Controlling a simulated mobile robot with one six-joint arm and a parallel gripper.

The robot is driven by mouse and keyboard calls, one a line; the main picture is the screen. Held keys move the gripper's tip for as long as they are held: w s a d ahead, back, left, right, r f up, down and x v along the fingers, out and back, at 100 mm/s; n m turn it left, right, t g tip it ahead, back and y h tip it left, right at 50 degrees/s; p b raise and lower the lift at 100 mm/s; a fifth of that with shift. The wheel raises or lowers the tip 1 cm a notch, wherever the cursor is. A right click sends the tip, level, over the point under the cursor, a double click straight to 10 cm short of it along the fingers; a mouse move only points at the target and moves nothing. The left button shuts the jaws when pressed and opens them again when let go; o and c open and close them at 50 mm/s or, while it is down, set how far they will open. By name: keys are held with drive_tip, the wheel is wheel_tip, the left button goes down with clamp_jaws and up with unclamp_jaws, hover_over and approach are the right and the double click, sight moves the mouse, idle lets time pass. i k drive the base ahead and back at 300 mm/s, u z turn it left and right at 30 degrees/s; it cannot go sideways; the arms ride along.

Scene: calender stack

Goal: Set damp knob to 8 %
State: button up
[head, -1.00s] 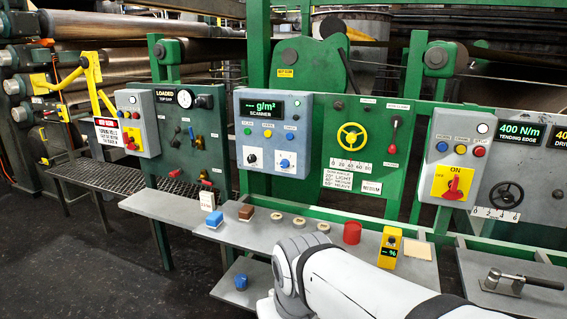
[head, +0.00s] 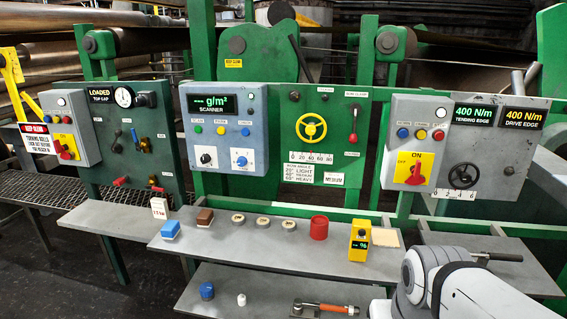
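The grey-blue scanner panel (head: 223,142) stands left of centre in the head view, with a dark display (head: 211,104) reading "--- g/m²". Low on it are two small knobs on white dials: a black knob (head: 205,159) at left and a blue knob (head: 241,161) at right. Their labels and settings are too small to read, so I cannot tell which is the damp knob. My white arm enters at the lower right, well apart from the panel. My gripper is out of view.
A green panel (head: 345,110) with a yellow handwheel (head: 311,129) adjoins the scanner panel.

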sight(242, 161)
drive_tip(key=u, duration=0.05)
drive_tip(key=i, duration=1)
drive_tip(key=z, duration=0.05)
